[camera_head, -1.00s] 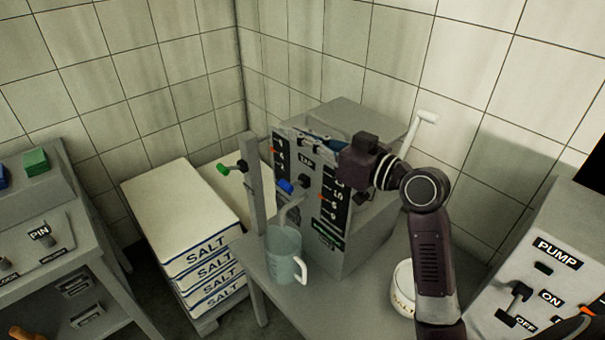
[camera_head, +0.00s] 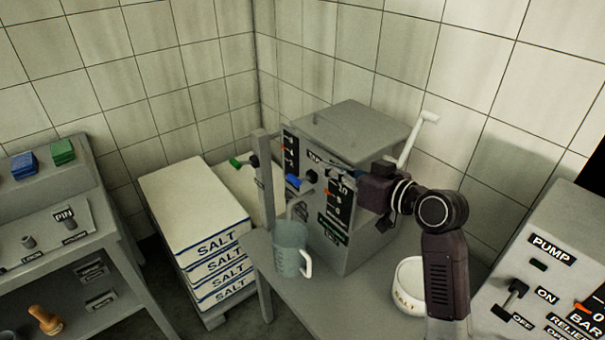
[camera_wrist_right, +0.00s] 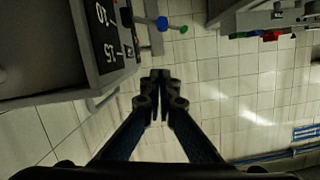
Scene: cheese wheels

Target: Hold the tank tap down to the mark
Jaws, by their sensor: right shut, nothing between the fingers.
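The grey tank (camera_head: 352,235) stands on a table against the wall. Its front carries black scales with orange pointers (camera_head: 327,192). A blue-handled tap (camera_head: 294,181) sticks out of the front, with a spout above a translucent jug (camera_head: 291,258). The blue handle also shows in the wrist view (camera_wrist_right: 162,22). My right gripper (camera_head: 345,172) is in front of the tank's right-hand scale, to the right of the blue handle and apart from it. Its fingers (camera_wrist_right: 160,76) are together and empty in the wrist view. My left gripper is out of view. The level in the jug is unclear.
A post (camera_head: 264,190) with a green-handled lever (camera_head: 238,162) stands left of the tank. Salt sacks (camera_head: 195,225) are stacked further left. A white salt pot (camera_head: 409,288) stands at the table's right. The pump panel (camera_head: 545,285) is at the far right.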

